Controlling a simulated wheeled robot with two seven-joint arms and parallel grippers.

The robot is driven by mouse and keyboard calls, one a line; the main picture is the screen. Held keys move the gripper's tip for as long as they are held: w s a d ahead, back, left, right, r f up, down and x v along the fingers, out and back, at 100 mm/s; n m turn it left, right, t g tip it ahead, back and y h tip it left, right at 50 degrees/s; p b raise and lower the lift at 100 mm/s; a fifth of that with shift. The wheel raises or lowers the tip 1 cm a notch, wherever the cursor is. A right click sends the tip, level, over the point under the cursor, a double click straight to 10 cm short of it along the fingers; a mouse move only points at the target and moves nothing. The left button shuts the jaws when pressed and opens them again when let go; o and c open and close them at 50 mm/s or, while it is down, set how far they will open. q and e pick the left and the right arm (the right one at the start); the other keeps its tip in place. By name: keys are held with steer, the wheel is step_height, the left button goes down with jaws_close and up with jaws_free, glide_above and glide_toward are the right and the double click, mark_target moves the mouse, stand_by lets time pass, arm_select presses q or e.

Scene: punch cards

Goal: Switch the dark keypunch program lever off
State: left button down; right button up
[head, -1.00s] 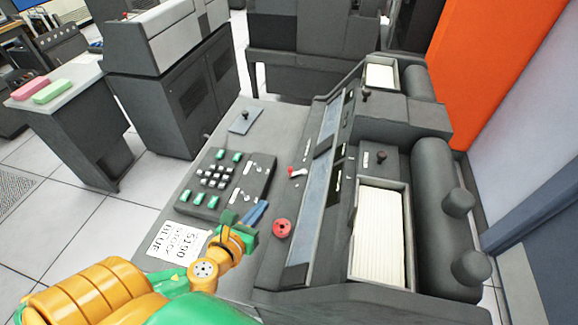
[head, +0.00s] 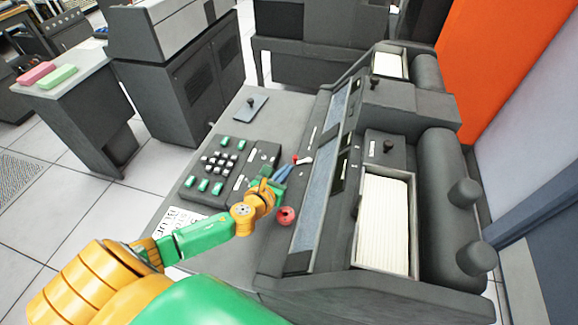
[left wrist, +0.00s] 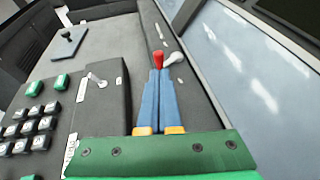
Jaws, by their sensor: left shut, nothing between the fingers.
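The dark keypunch (head: 284,112) has a small lever with a red tip (head: 296,159) and a pale part (head: 305,160) beside it, on the strip right of the keyboard. In the left wrist view the red tip (left wrist: 158,61) is straight ahead of the fingertips, with the pale part (left wrist: 171,57) to its right. My left gripper (head: 286,169) has its blue fingers shut and empty, tips right at the lever. I cannot tell whether they touch it. The left wrist view shows the closed fingers (left wrist: 156,80) too. My right gripper is not in view.
The keyboard (head: 230,165) lies left of the gripper, with small toggles on it. A red knob (head: 286,216) is just below the gripper. Dark knobs (head: 388,147) stand near the card hopper (head: 383,225). A small plate with a knob (head: 250,106) lies behind.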

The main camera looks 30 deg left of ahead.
arm_select(q)
steer(key=shift+w+a, duration=0.1)
steer(key=shift+w, duration=1.1)
steer(key=shift+a+m+h+b, duration=0.2)
steer(key=shift+m+h+b, duration=0.2)
steer(key=shift+h, duration=0.1)
